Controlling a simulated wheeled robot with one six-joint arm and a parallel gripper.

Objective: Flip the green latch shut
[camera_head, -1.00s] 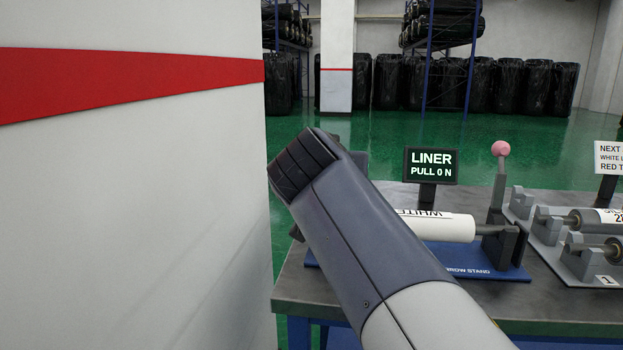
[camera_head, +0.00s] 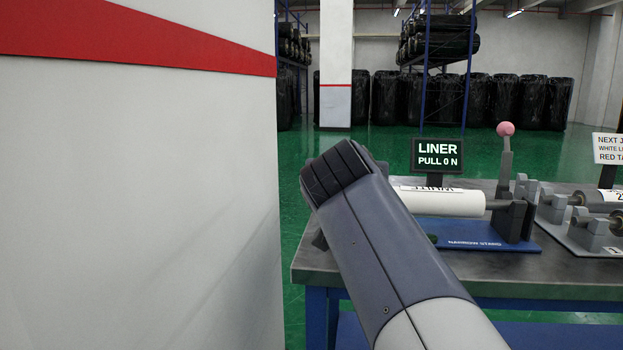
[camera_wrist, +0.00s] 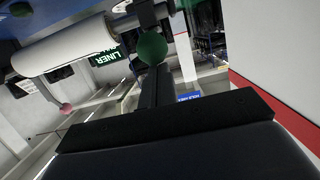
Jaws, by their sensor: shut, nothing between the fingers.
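A round green knob (camera_wrist: 152,48), which looks like the end of the green latch, shows in the upper middle of the wrist view near a dark bracket. My gripper (camera_wrist: 154,72) is a dark narrow shape pointing at the knob, shut and empty. Its tip is right at the knob in the picture; I cannot tell whether they touch. In the head view my arm hides the gripper and latch. The white roll (camera_head: 440,202) lies on a blue stand (camera_head: 475,238); the roll also shows in the wrist view (camera_wrist: 60,45).
A lever with a pink knob (camera_head: 505,129) stands upright at the stand's right end. A sign (camera_head: 437,155) reads LINER PULL 0 N. A grey fixture (camera_head: 590,235) sits farther right on the table (camera_head: 400,270). A white wall with a red stripe (camera_head: 140,200) fills the left side.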

